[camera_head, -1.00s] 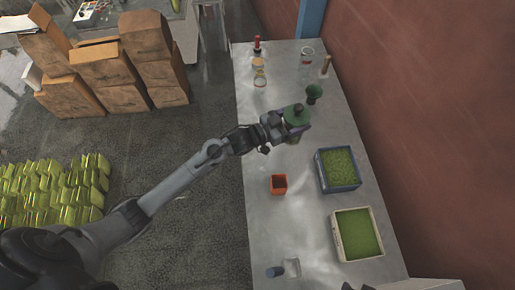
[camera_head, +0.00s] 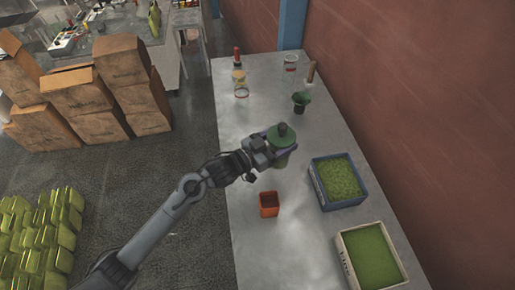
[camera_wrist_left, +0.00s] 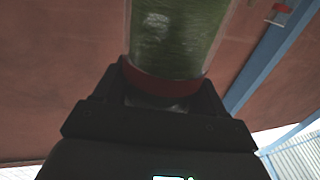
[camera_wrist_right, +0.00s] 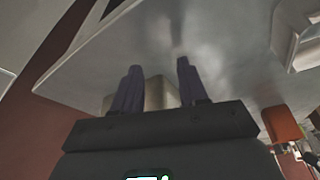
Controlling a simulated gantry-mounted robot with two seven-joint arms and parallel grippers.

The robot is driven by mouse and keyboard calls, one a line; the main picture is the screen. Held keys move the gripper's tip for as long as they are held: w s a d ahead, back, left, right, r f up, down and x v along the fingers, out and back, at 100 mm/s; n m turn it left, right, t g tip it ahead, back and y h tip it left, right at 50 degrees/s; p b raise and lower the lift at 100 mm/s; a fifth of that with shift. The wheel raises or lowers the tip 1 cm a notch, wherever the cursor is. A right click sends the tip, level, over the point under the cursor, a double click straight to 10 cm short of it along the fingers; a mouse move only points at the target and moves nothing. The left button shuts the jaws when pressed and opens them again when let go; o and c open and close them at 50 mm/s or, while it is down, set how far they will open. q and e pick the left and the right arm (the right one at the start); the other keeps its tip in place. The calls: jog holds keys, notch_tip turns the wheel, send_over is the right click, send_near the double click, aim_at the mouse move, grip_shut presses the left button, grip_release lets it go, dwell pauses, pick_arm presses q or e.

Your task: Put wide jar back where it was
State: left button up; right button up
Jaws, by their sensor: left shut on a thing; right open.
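The wide jar (camera_head: 284,147) is a clear jar with green contents and a green knobbed lid. My left gripper (camera_head: 270,145) is shut around its side and holds it over the middle of the table; I cannot tell whether its base touches the table. In the left wrist view, the jar (camera_wrist_left: 180,35) stands between the jaws, its glass showing green powder, with a dark red band at the fingers. My right gripper (camera_wrist_right: 158,65) is open and empty in the right wrist view, and is out of the head view.
On the metal table (camera_head: 290,250) stand a dark green funnel-shaped cup (camera_head: 301,101), an orange container (camera_head: 269,204), a blue bin (camera_head: 338,182) and a white bin (camera_head: 370,258) of green material. Glassware (camera_head: 241,91) stands at the far end. The red wall (camera_head: 420,90) borders the right.

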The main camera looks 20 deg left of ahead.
jog(key=shift+a+f, duration=0.1)
pick_arm(q)
jog(key=w+a+f, duration=0.4)
jog(key=a+f, duration=0.4)
jog(key=f, duration=0.1)
jog(key=shift+a+f, duration=0.2)
jog(key=shift+a, duration=0.05)
pick_arm(e)
jog(key=shift+f, duration=0.1)
pick_arm(q)
jog(key=shift+f+b, duration=0.1)
jog(key=shift+b, duration=0.25)
pick_arm(e)
jog(key=shift+f, duration=0.1)
pick_arm(q)
jog(key=o, duration=1)
jog(key=v, duration=1.2)
jog(key=shift+s, duration=0.1)
pick_arm(e)
jog(key=shift+r, duration=0.25)
